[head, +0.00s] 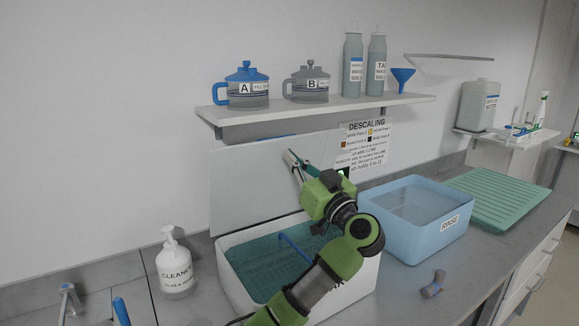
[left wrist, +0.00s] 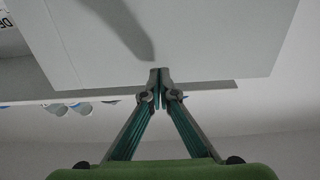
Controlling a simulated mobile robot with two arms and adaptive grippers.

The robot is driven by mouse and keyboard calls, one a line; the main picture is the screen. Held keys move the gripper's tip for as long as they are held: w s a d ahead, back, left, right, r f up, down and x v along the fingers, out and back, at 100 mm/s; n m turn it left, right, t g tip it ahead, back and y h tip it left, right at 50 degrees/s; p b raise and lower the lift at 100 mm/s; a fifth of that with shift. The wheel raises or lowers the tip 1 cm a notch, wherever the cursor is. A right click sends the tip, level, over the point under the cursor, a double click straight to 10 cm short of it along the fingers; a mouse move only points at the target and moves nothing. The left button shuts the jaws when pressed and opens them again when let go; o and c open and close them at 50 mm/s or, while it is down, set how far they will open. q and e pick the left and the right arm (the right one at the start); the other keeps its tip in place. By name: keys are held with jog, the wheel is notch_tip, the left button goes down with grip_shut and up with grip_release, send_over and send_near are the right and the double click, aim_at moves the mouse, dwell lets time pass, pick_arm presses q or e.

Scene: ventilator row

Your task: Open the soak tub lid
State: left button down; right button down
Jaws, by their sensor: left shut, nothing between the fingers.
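The soak tub (head: 226,262) is a white tub with a teal mesh-like inside, on the counter. Its lid (head: 245,185) is a flat light grey panel standing up along the tub's back edge, so the tub is uncovered. A blue rod-like handle (head: 293,246) shows inside the tub. My left gripper (head: 291,157) is shut and empty, its fingertips at the upper right part of the lid. In the left wrist view the shut fingertips (left wrist: 160,74) overlap the lid (left wrist: 215,40) near its edge. I cannot tell whether they touch it. My left arm hides the tub's front right part.
A blue rinse tub (head: 420,238) stands to the right, with a green ribbed drainer (head: 500,198) beyond. A cleaner bottle (head: 174,268) stands left of the soak tub. A shelf (head: 340,106) with jugs and bottles hangs above the lid. A small grey object (head: 433,285) lies at the front.

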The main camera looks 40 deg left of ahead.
aim_at(284, 143)
pick_arm(q)
jog(key=shift+b+x, duration=0.3)
jog(key=shift+x, duration=0.5)
jog(key=shift+a+r+p, duration=0.1)
jog(key=shift+r+p, duration=0.1)
jog(key=shift+p, duration=0.2)
jog(key=a+p, duration=0.1)
jog(key=p, duration=0.2)
jog(key=w+a+r+h+p, duration=0.1)
jog(key=a+p, duration=0.1)
jog(key=p, duration=0.1)
jog(key=a+r+h+p, duration=0.1)
jog(key=p, duration=0.3)
jog(key=shift+w+a+g, duration=0.2)
jog(key=shift+a+g, duration=0.05)
jog(key=shift+g, duration=0.05)
jog(key=shift+w+a+f+h+p, duration=0.1)
jog(key=shift+a+f+h+p, duration=0.05)
jog(key=shift+a+h+p, duration=0.2)
jog(key=shift+f, duration=0.15)
